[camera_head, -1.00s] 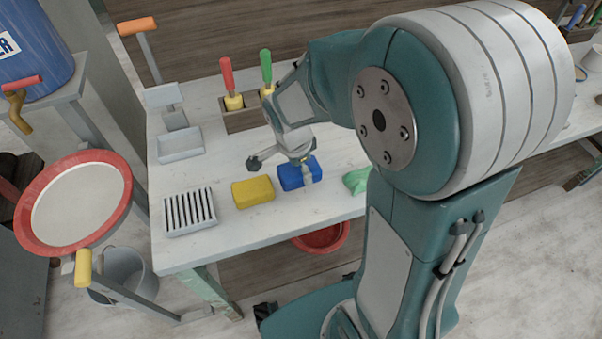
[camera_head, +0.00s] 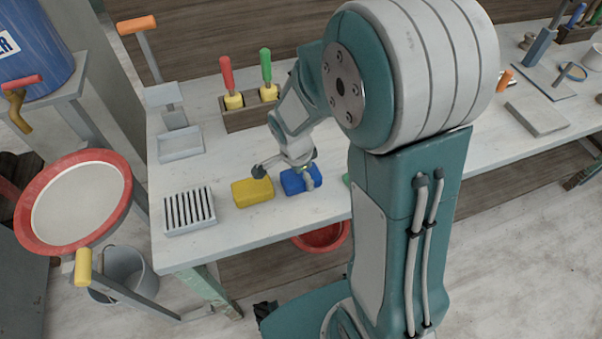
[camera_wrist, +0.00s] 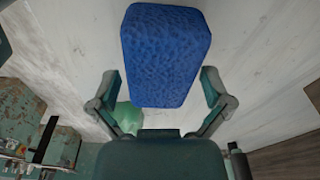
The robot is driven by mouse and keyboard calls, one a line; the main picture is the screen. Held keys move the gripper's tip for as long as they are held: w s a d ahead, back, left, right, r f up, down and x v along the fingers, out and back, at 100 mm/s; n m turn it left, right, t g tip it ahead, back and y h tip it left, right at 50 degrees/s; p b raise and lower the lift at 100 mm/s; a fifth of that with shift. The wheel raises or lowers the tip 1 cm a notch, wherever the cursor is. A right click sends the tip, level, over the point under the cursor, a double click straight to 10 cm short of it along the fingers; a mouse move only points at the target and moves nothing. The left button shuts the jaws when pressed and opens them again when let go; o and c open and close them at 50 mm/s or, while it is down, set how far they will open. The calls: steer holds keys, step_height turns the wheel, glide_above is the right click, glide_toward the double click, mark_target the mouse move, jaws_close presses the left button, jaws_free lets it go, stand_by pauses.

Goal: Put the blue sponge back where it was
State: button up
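The blue sponge (camera_head: 293,186) lies on the white bench top, just right of the yellow sponge (camera_head: 252,193). My gripper (camera_head: 284,175) is open above it, with one finger over the gap by the yellow sponge and the other in front of the blue sponge's right part. In the wrist view the blue sponge (camera_wrist: 165,50) fills the upper middle, and the fingers of my gripper (camera_wrist: 160,82) stand apart on either side of its near end. I cannot tell whether either finger touches it.
A slotted grey rack (camera_head: 190,212) stands left of the yellow sponge. A wooden block (camera_head: 240,120) holds red- and green-handled tools behind. A green item (camera_wrist: 128,117) lies near the blue sponge, mostly hidden by my arm in the head view. A red bowl (camera_head: 322,238) is below the bench edge.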

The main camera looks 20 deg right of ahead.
steer(key=shift+r, duration=0.15)
step_height(320, 180, up, 11)
steer(key=a, duration=0.1)
steer(key=s+r+n+t+y, duration=0.1)
steer(key=s+r+n+t, duration=0.4)
steer(key=s+r+n, duration=0.5)
steer(key=s+d+n, duration=0.1)
steer(key=s+n, duration=0.3)
steer(key=n, duration=0.1)
steer(key=shift+r+n, duration=0.25)
steer(key=shift+n, duration=0.15)
stand_by(0.7)
